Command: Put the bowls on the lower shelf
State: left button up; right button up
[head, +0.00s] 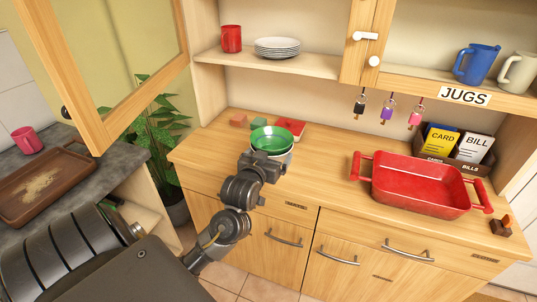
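A green bowl (271,139) sits on top of at least one pale bowl (286,156), forming a stack on the wooden counter (330,155). My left gripper (264,160) is at the near side of the stack, at its rim. Its fingertips are hidden, so I cannot tell whether it grips a bowl. A shelf (322,64) in the open upper cabinet holds a red mug (231,39) and a stack of white plates (277,47). Whether another shelf lies above is out of view. My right gripper is not in view.
The glass cabinet door (97,132) stands open at the left. Red items (291,126) lie behind the bowls. A red tray (420,187) and a card box (457,148) occupy the right counter. Keys (386,109) hang below the cabinet. The shelf right of the plates is clear.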

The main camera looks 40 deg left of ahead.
aim_at(271, 156)
pick_arm(q)
jog(key=shift+s+d+r, duration=0.45)
jog(key=shift+s+d, duration=0.2)
jog(key=shift+s+d+r, duration=0.45)
jog(key=shift+s+d, duration=0.15)
jog(key=shift+s, duration=0.05)
